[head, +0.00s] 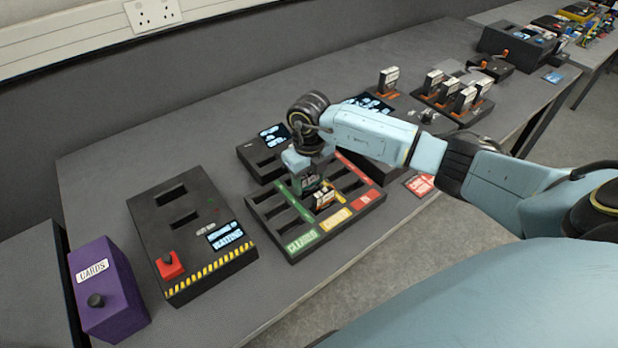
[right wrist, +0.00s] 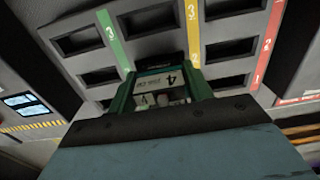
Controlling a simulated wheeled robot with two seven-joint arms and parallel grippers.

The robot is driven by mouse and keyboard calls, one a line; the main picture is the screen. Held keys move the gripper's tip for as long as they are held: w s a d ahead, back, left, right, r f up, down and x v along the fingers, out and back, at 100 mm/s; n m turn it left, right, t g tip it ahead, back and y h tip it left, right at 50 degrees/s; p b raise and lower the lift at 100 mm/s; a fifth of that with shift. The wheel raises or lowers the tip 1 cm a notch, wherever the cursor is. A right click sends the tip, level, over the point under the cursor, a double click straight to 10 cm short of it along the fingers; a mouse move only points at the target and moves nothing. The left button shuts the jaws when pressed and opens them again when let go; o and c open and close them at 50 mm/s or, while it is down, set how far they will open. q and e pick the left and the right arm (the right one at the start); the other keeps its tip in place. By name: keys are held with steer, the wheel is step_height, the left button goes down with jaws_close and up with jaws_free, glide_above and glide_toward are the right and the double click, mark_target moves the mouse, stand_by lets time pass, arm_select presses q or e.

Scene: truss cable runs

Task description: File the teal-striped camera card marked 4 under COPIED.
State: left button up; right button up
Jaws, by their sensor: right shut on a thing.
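My right gripper (head: 308,182) is low over the slotted tray (head: 290,248) in the middle of the bench. In the right wrist view the gripper (right wrist: 162,98) is shut on a card with a white label marked 4 (right wrist: 158,79). The card lies between the tray's green strip (right wrist: 113,38) and yellow strip (right wrist: 193,35); I cannot tell if it is in a slot. The tray's front has a green CLEARED label (head: 302,241), a yellow label (head: 335,217) and a red IN label (head: 366,200). My left gripper is not in view.
A white-labelled card with orange (head: 324,199) stands in the tray close to my gripper. A black console (head: 190,235) with a red button and a purple CARDS box (head: 106,292) stand left. A holder (head: 455,112) with several cards stands back right.

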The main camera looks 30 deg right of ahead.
steer(key=shift+f, duration=0.5)
stand_by(0.5)
steer(key=o, duration=1.4)
steer(key=shift+r+p, duration=2.75)
steer(key=shift+r, duration=1.05)
